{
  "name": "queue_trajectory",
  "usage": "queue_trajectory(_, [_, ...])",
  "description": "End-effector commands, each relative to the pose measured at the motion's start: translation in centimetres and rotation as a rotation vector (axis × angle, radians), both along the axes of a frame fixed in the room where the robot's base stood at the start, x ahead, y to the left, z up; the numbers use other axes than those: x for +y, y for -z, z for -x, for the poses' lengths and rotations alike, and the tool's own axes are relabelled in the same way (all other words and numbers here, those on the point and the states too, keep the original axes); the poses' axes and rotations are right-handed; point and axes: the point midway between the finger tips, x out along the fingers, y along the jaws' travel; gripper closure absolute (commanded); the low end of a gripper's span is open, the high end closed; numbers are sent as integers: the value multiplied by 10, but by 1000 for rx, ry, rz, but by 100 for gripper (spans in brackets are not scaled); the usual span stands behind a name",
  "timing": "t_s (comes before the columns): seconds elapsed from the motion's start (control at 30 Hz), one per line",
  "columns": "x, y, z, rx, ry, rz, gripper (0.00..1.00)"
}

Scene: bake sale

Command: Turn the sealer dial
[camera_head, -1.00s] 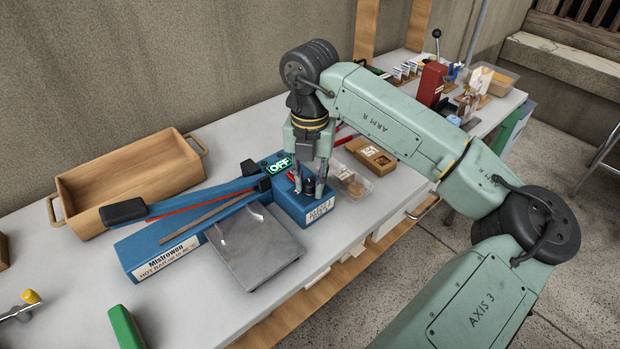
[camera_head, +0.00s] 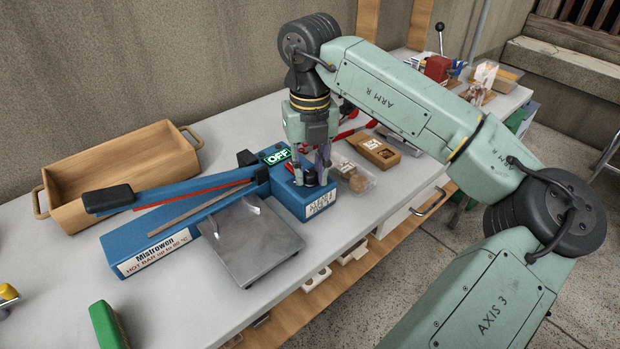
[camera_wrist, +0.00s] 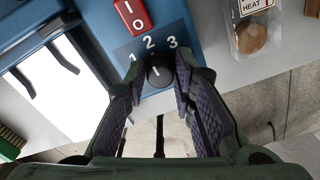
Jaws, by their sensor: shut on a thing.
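The blue heat sealer (camera_head: 130,236) stands on the white table, with its long arm raised and its small display (camera_head: 277,157) reading "OFF". Its black dial (camera_wrist: 158,76) is at the right end of the body, below the numbers 1, 2 and 3 in the wrist view. A white mark shows on the dial; its exact setting is hard to tell. My gripper (camera_wrist: 160,72) points down over the dial, with its purple-padded fingers on either side, shut on it. In the head view my gripper (camera_head: 311,180) partly hides the dial.
A red I/O switch (camera_wrist: 133,15) is close to the dial. A grey metal plate (camera_head: 255,245) is in front of the sealer. A wooden crate (camera_head: 115,180) stands behind it. A clear packet (camera_head: 352,176) and wooden box (camera_head: 374,152) lie to the right.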

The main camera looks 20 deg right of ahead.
Motion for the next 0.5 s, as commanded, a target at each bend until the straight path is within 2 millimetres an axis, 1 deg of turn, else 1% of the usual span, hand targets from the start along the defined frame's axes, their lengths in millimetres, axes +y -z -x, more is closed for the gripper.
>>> queue_trajectory(0.03, [-1, 4, 0, -1, -43, 1, 100])
queue_trajectory(0.5, [-1, 1, -1, -2, -481, 1, 100])
